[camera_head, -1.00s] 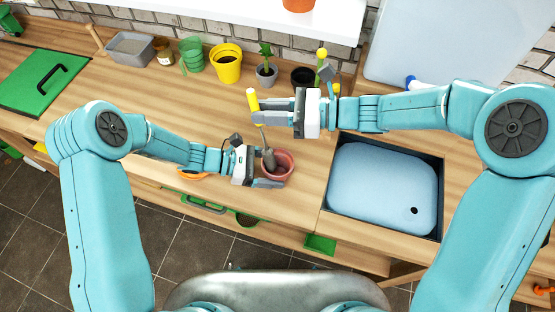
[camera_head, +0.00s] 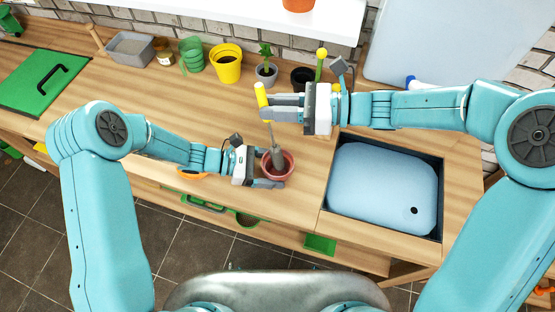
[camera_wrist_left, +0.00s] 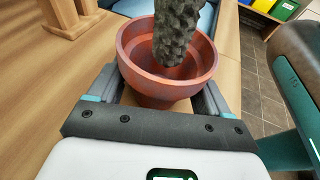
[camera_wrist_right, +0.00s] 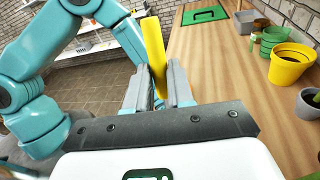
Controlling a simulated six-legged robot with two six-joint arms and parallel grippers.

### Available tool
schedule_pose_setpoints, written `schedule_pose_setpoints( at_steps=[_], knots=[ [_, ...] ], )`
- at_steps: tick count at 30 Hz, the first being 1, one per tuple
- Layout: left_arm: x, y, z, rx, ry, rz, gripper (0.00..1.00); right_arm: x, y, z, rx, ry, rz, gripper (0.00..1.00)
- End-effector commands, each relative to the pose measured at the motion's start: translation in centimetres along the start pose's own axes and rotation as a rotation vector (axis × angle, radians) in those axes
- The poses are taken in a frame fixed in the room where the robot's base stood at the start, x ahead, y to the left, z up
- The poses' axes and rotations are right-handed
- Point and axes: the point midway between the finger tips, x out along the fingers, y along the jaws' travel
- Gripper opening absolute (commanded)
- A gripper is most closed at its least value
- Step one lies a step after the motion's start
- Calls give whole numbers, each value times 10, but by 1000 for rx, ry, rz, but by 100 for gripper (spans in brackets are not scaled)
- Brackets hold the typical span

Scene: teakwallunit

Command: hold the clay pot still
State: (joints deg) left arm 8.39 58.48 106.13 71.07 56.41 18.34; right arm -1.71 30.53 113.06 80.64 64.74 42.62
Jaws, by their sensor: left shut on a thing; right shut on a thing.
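The reddish clay pot (camera_head: 289,175) stands on the wooden worktop near its front edge. My left gripper (camera_head: 268,168) is shut on the pot, with one finger on each side below the flared rim; the pot also shows upright in the left wrist view (camera_wrist_left: 137,48). My right gripper (camera_head: 270,107) is shut on the yellow handle (camera_head: 262,93) of a trowel-like tool, seen also in the right wrist view (camera_wrist_right: 154,50). Its thin shaft runs down to a dark, rough, soil-like end (camera_wrist_left: 177,30) inside the pot. The pot's bottom is partly hidden.
A blue basin (camera_head: 383,190) is sunk at right. The worktop left of the pot is mostly clear.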

Motion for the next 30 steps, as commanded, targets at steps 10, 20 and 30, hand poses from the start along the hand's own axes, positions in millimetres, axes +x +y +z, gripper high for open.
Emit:
schedule_pose_setpoints(
  at_steps=[10, 20, 30],
  knots=[
    [0, 0, 0, 0, 0, 1, 62, -4, 2, 30, -4, -1, 0, 0],
    [0, 0, 0, 0, 0, 1, 62, -7, 5, 64, -2, -1, 0, 0],
    [0, 0, 0, 0, 0, 1, 62, -7, 6, 70, 0, 0, 1, 0]
  ],
)
